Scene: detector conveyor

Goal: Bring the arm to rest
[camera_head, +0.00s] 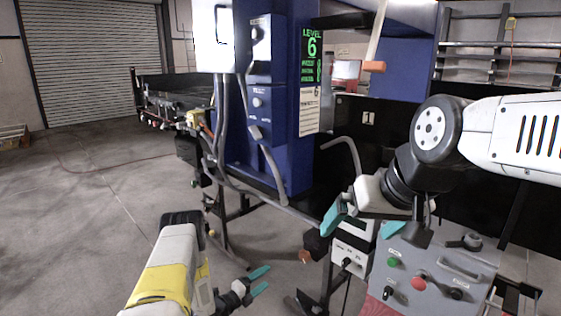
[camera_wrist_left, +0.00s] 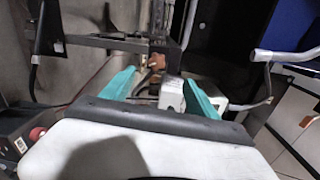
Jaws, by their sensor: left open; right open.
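My left gripper (camera_head: 260,281) is at the bottom of the head view, low in front of the machine's stand, with its two teal fingers apart and nothing between them. In the left wrist view the same gripper (camera_wrist_left: 160,95) shows its teal fingers spread, with machine parts beyond them. My right gripper (camera_head: 362,224) is at the right of the head view, above and beside the grey control box (camera_head: 437,262). Its teal fingers are apart, and I see nothing held. Whether a finger touches the box cannot be told.
The blue detector cabinet (camera_head: 262,130) stands at the centre with hanging cables. The control box carries a green button (camera_head: 393,262) and a red button (camera_head: 418,283). A bent grey bar (camera_head: 347,147) rises near my right gripper. The floor (camera_head: 80,220) at the left is clear.

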